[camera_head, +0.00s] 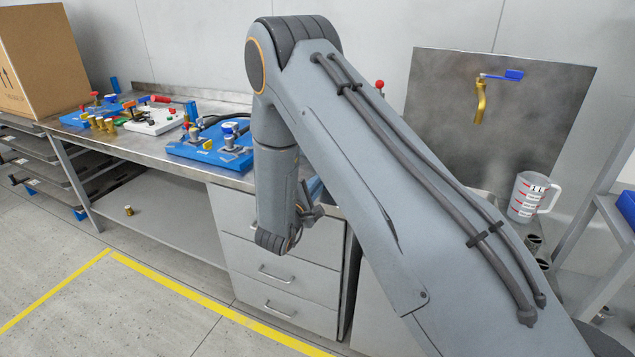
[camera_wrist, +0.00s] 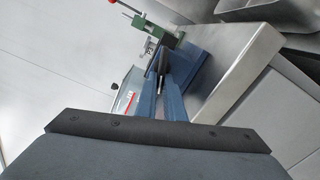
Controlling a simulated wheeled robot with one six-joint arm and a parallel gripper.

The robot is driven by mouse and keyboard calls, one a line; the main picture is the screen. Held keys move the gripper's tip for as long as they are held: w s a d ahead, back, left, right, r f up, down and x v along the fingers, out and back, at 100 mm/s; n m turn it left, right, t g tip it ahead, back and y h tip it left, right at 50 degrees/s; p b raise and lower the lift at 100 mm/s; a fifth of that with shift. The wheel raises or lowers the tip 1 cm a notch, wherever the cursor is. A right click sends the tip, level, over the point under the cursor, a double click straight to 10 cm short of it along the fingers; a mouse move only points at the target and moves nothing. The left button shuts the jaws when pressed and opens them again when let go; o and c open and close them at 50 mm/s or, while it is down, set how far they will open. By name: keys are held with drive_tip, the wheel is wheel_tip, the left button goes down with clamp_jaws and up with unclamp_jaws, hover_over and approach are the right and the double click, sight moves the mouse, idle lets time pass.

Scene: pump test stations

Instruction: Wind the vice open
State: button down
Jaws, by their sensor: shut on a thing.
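The blue vice (camera_wrist: 187,68) sits at the edge of the metal bench in the wrist view. In the head view only a sliver of the vice (camera_head: 313,188) shows beside my arm. My gripper (camera_head: 309,214) is low in front of the bench edge, close to the vice, and is shut on its handle. The grip itself is hard to see in the head view. I cannot tell how far apart the vice jaws are.
A green device (camera_wrist: 150,24) with a red-knobbed lever stands beyond the vice. Blue fixture boards (camera_head: 205,153) and brass parts (camera_head: 100,124) lie on the bench (camera_head: 150,145). Drawers (camera_head: 270,255) are below my gripper. A measuring jug (camera_head: 526,198) stands at right.

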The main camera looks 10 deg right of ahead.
drive_tip(key=shift+w+a+r, duration=0.1)
drive_tip(key=shift+a, duration=0.05)
drive_tip(key=c, duration=1.9)
unclamp_jaws()
drive_tip(key=shift+o, duration=0.2)
drive_tip(key=b+v, duration=0.1)
drive_tip(key=v, duration=0.6)
drive_tip(key=shift+s+a+b, duration=0.2)
drive_tip(key=shift+s+b, duration=0.15)
drive_tip(key=shift+b, duration=0.05)
